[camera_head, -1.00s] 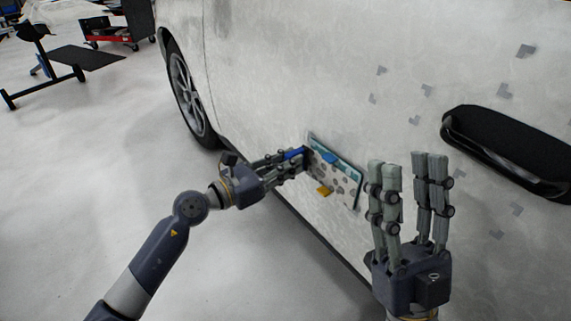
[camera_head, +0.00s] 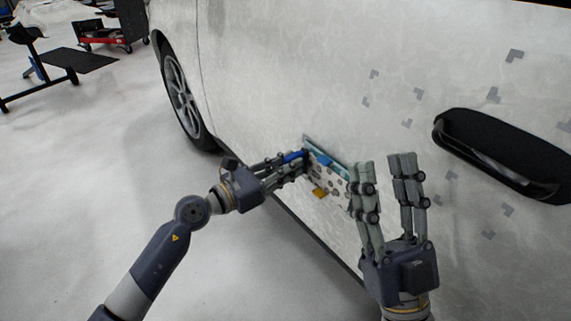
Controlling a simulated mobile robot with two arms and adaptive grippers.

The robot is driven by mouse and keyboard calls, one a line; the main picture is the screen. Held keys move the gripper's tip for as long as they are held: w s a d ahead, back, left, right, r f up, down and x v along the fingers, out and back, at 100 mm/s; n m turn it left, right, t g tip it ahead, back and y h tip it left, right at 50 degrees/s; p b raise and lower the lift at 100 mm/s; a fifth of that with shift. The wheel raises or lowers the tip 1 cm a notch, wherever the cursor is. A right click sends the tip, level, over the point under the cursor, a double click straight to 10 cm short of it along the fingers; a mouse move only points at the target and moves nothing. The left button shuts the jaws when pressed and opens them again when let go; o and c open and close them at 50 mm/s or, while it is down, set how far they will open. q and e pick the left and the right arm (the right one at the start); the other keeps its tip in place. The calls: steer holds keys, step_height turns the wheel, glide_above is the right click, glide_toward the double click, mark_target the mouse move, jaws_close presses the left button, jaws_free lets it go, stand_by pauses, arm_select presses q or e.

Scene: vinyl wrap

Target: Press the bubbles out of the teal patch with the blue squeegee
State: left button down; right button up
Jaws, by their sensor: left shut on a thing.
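The teal patch (camera_head: 337,172) is on the lower part of the white car door. Its teal band shows along the upper edge, and a pale area with grey spots lies below. My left gripper (camera_head: 297,164) is shut on the blue squeegee (camera_head: 292,157) at the patch's left edge. Whether the squeegee touches the door cannot be told. A second small blue piece (camera_head: 323,160) shows on the patch, and a yellow tab (camera_head: 319,193) sits at its lower edge. My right gripper (camera_head: 388,163) is open and empty, with its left fingers in front of the patch's right end.
The white car door (camera_head: 290,80) fills the middle and right, with several grey corner marks. A black door handle (camera_head: 500,155) is at the right. A wheel (camera_head: 181,95) is at the left. A dark stand and red cart (camera_head: 100,33) are far back left.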

arm_select(q)
steer(key=shift+s+d+r+p, duration=0.1)
steer(key=shift+s+d+p, duration=0.3)
steer(key=shift+s+p, duration=0.15)
arm_select(e)
steer(key=w+f+g, duration=0.1)
steer(key=w+f, duration=0.1)
steer(key=w+f+g+h, duration=0.1)
steer(key=f+g, duration=0.1)
steer(key=shift+w+a, duration=0.2)
steer(key=shift+w, duration=0.15)
arm_select(q)
steer(key=shift+s+d, duration=0.1)
steer(key=shift+s+d+p, duration=0.3)
steer(key=shift+s+p, duration=0.1)
steer(key=shift+p, duration=0.05)
steer(key=shift+s+d+p, duration=0.35)
steer(key=shift+s+p, duration=0.05)
steer(key=shift+s, duration=0.05)
arm_select(e)
step_height(320, 180, down, 7)
steer(key=w+g+h, duration=0.1)
steer(key=w+g, duration=0.1)
steer(key=g, duration=0.2)
steer(key=shift+w+f+g+h, duration=0.15)
steer(key=shift+w+g+h, duration=0.15)
steer(key=shift+w+h, duration=0.1)
steer(key=shift+d, duration=0.15)
